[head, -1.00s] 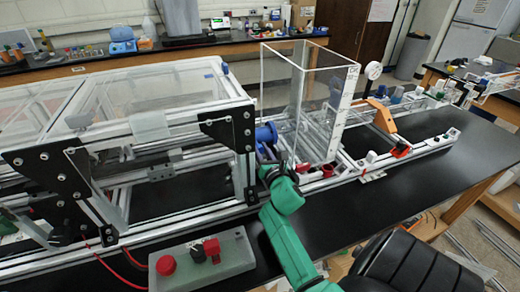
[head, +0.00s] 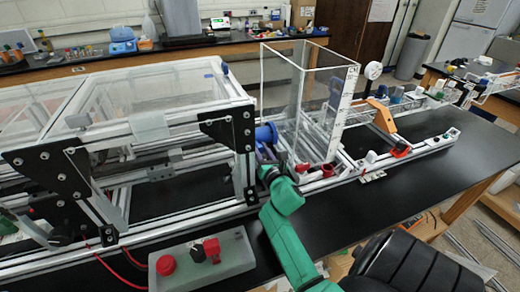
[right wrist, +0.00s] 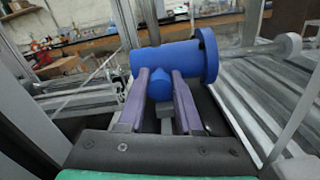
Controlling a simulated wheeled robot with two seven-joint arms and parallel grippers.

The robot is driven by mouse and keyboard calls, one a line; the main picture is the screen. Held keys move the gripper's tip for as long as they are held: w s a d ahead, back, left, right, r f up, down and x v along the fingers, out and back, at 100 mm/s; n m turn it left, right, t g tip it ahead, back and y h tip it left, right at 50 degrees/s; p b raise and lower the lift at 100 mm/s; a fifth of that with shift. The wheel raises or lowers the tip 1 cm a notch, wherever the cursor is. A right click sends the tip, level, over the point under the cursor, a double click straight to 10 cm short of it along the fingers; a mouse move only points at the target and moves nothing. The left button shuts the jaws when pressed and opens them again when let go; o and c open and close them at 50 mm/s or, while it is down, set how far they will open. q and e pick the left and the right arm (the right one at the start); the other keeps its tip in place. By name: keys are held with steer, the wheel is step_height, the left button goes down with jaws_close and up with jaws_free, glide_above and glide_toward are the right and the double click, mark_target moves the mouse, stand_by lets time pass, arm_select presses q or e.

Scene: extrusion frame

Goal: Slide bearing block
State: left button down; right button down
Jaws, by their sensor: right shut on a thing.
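The bearing block is a blue cylinder with a wide round flange (right wrist: 208,55) at its right end and a short blue knob (right wrist: 160,84) on its near side. In the head view the blue block (head: 266,133) sits beside the right end of the frame, left of the clear box. My right gripper (right wrist: 160,74) has its two purple fingers on either side of the knob, shut on it. In the head view my right gripper (head: 268,167) is small and partly hidden by its own green wrist. My left gripper is in neither view.
A clear upright box (head: 305,100) stands right of the block. The aluminium frame (head: 165,205) with black plates fills the left. A control box with red buttons (head: 235,258) lies in front.

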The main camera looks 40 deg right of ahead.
steer(key=shift+f, duration=0.25)
steer(key=c, duration=0.8)
jaws_free()
steer(key=shift+o, duration=1.1)
steer(key=shift+w, duration=0.2)
steer(key=shift+r, duration=0.1)
steer(key=b+v, duration=0.2)
steer(key=v, duration=0.5)
steer(key=b+v, duration=0.2)
steer(key=v, duration=0.5)
steer(key=shift+f, duration=0.2)
steer(key=shift+s+a+r, duration=0.15)
steer(key=shift+s+r, duration=0.05)
steer(key=shift+s, duration=0.1)
